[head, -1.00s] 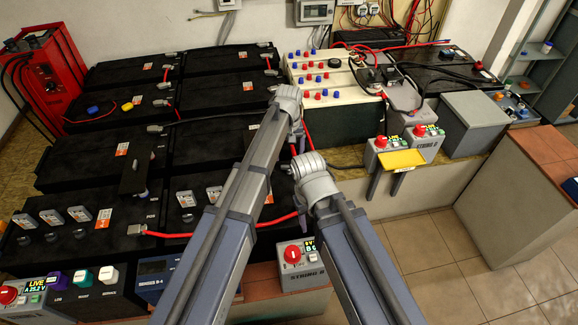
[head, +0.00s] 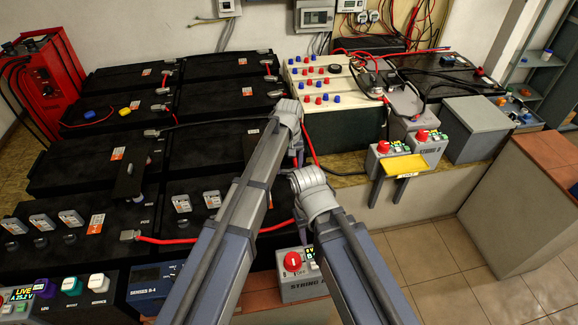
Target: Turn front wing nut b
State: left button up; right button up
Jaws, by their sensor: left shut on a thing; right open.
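My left gripper (head: 298,150) points down beyond its grey wrist and is mostly hidden by my own arm. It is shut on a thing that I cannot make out. My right gripper (head: 311,194) is lower and a little to the right. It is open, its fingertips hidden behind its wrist. Small dark knobs (head: 42,240) stand in a row on the front left black battery (head: 60,260), below white-and-orange tags. Similar tags (head: 182,203) stand on the front right battery. I cannot tell which part is front wing nut b; my arms cover part of that battery.
A red cable (head: 190,241) crosses the front batteries. A grey box with a red knob (head: 293,262) stands at the front, close to my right arm. A white-topped battery (head: 335,118) and switch boxes with a yellow plate (head: 402,165) are to the right. The tiled floor (head: 450,265) there is clear.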

pick_arm(q)
jog(key=c, duration=0.5)
jog(key=shift+m, duration=0.3)
jog(key=m, duration=0.3)
jog(key=shift+m, duration=0.4)
jog(key=m, duration=0.4)
jog(key=shift+d, duration=0.1)
jog(key=m, duration=0.5)
jog(key=shift+s+m, duration=0.1)
jog(key=shift+m, duration=2.1)
